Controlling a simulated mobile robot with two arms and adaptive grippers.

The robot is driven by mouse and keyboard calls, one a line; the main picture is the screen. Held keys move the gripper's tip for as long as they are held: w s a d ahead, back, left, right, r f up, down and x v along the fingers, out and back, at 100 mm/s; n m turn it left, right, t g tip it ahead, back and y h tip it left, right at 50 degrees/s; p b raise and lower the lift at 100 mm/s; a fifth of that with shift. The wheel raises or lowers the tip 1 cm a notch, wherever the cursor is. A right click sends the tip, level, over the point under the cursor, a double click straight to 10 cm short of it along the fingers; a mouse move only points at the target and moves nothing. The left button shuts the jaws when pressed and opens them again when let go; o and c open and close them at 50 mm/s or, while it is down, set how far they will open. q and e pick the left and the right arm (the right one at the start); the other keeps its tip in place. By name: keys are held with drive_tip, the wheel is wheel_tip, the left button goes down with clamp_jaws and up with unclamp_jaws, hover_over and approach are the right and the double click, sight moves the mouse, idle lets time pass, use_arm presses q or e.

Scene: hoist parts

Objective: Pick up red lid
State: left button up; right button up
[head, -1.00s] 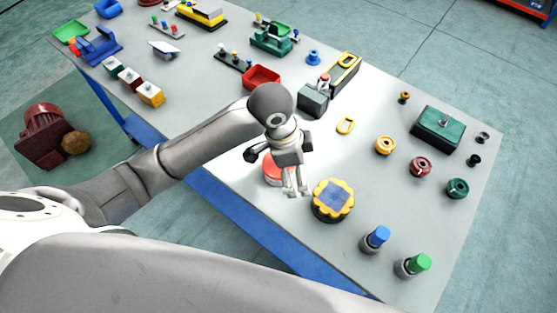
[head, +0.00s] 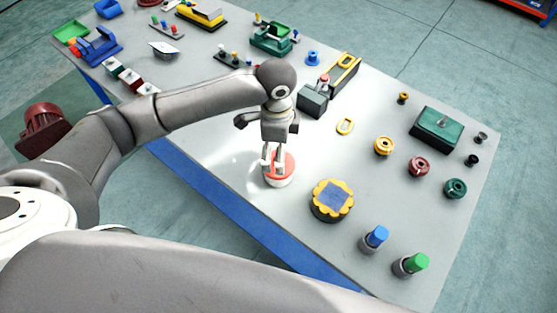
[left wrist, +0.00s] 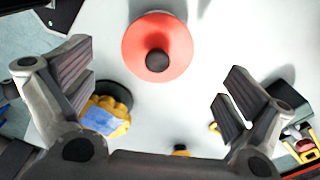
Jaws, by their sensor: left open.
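The red lid (head: 289,168) is a round disc on top of a white round body (head: 279,183) on the grey table. In the left wrist view the red lid (left wrist: 135,50) shows at the top middle, with a dark round knob (left wrist: 157,60) at its centre. My left gripper (head: 272,163) points down over the lid in the head view and hides part of it. In the left wrist view my left gripper (left wrist: 157,95) has its fingers wide apart, with nothing between them. The lid lies beyond the fingers there. My right gripper is not in view.
A yellow scalloped piece with a blue top (head: 332,199) stands close to the right of the lid. Blue-capped (head: 375,238) and green-capped (head: 412,264) pieces stand at the front right.

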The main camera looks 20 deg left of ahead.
use_arm(q)
drive_tip(key=shift+d+f, duration=0.15)
drive_tip(key=shift+f, duration=0.25)
drive_tip(key=f+p, duration=0.1)
drive_tip(key=f, duration=0.2)
drive_tip(key=shift+d+f+p, duration=0.2)
drive_tip(key=shift+f+p, duration=0.1)
drive_tip(key=shift+p, duration=0.05)
drive_tip(key=shift+f, duration=0.35)
drive_tip(key=shift+c, duration=0.3)
drive_tip(key=c, duration=1.1)
drive_tip(key=shift+r, duration=0.1)
